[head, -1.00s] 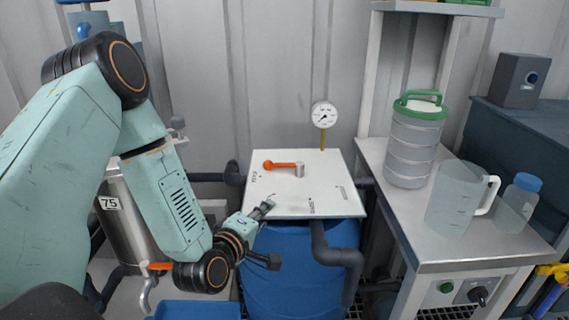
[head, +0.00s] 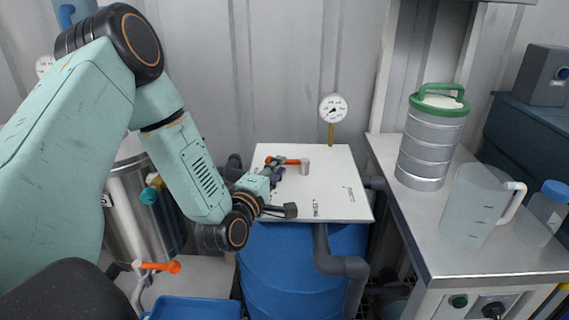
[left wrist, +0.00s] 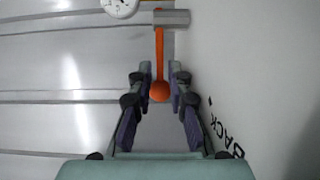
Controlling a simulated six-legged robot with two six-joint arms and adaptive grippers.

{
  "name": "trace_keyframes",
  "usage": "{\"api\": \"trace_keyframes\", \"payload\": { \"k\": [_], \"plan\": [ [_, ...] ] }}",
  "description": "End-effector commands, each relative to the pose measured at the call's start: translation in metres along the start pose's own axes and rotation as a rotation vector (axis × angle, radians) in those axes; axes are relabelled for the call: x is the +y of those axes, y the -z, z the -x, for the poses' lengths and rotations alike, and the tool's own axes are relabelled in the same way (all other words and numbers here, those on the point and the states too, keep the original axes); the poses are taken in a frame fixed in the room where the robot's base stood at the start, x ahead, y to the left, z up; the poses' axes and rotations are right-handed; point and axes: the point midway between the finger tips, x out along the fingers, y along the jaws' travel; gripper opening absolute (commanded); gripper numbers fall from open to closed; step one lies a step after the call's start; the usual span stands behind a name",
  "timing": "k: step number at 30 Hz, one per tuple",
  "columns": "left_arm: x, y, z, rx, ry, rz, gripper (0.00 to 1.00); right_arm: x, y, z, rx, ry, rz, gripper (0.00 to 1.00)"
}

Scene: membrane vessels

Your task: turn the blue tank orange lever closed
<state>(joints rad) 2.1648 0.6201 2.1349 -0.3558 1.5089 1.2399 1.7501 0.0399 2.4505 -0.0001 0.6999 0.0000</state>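The blue tank (head: 268,262) stands at centre under a white square lid panel (head: 335,195). Its orange lever (head: 292,161) lies across the top of the panel, from a metal post (head: 305,167) out to the left. My left gripper (head: 277,169) is at the lever's left end. In the left wrist view, the open fingers (left wrist: 159,78) stand either side of the orange lever (left wrist: 159,52), with its round knob (left wrist: 160,91) between them. A small gap shows on each side of the knob. My right gripper is not in view.
A gauge (head: 333,107) rises behind the panel. A grey pipe (head: 340,265) runs down the tank's front. A steel tank and another orange lever (head: 160,267) are at left. The right bench (head: 450,255) holds a green-lidded canister (head: 430,145), a jug (head: 473,205) and a bottle (head: 545,212).

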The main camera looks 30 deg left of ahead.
Motion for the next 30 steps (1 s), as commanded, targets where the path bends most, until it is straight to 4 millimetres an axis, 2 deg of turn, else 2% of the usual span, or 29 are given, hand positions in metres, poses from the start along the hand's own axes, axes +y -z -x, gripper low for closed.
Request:
{"api": "trace_keyframes", "payload": {
  "k": [3, 9, 18, 24, 30],
  "plan": [
    [-0.001, -0.001, -0.018, -0.002, -0.002, -0.002, 0.18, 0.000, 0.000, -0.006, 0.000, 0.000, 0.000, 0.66],
    [0.000, -0.001, -0.035, -0.001, -0.001, -0.001, 0.18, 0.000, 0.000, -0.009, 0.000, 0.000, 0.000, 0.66],
    [0.000, -0.001, -0.040, 0.000, 0.000, 0.000, 0.18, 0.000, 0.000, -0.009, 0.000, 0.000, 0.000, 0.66],
    [0.000, -0.001, -0.040, 0.000, 0.000, 0.000, 0.01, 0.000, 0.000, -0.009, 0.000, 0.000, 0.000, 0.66],
    [0.000, -0.001, -0.040, 0.000, 0.000, 0.000, 0.00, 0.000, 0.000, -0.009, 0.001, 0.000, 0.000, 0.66]
  ]
}}
